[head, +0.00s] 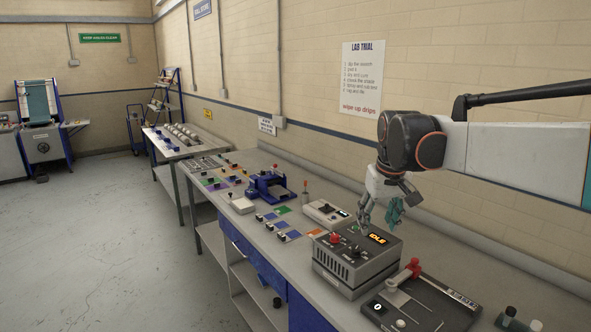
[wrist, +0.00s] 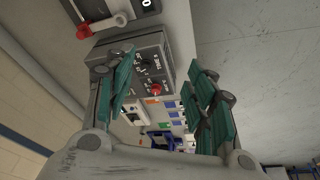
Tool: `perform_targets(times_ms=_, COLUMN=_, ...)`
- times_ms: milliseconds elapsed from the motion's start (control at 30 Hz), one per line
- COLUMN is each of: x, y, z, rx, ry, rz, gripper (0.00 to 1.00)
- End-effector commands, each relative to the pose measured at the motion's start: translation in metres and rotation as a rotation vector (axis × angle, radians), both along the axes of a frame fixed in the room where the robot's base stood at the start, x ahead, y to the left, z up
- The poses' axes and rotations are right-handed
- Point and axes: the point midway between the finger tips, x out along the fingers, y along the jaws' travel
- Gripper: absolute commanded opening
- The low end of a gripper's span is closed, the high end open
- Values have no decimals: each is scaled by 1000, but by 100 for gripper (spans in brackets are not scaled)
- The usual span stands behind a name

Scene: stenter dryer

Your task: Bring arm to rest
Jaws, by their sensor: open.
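My arm reaches in from the right in the head view, with my gripper (head: 380,210) hanging above the bench by the wall. In the wrist view my gripper (wrist: 163,95) has its two teal-padded fingers spread apart with nothing between them. Beyond the fingers is a grey control box (head: 355,262) with a lit display reading "IDLE" and a red knob; the box also shows in the wrist view (wrist: 148,65). In the head view the fingertips are just above or behind the box; I cannot tell whether they touch it.
The long grey bench (head: 300,245) carries a blue device (head: 268,188), a white scale-like unit (head: 326,212) and several coloured pads. A dark panel with a red-handled lever (head: 412,268) lies right of the box. The wall (head: 300,60) runs behind. The floor (head: 100,240) at left is clear.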

Motion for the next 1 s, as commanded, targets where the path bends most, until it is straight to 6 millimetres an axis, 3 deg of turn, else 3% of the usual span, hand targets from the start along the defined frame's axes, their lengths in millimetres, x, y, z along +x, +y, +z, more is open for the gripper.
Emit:
perform_targets(times_ms=33, x=-19, y=0, z=-3, rx=2, ry=-16, rz=-6, gripper=50)
perform_targets(times_ms=267, x=-89, y=0, z=-12, rx=12, ry=-98, rz=-35, gripper=50)
perform_targets(times_ms=467, x=-151, y=0, z=-35, rx=22, ry=-167, rz=-59, gripper=50)
perform_targets(times_ms=800, x=-246, y=0, z=-101, rx=43, ry=-286, rz=-100, gripper=50)
perform_targets(times_ms=1000, x=-280, y=0, z=-136, rx=54, ry=-336, rz=-116, gripper=50)
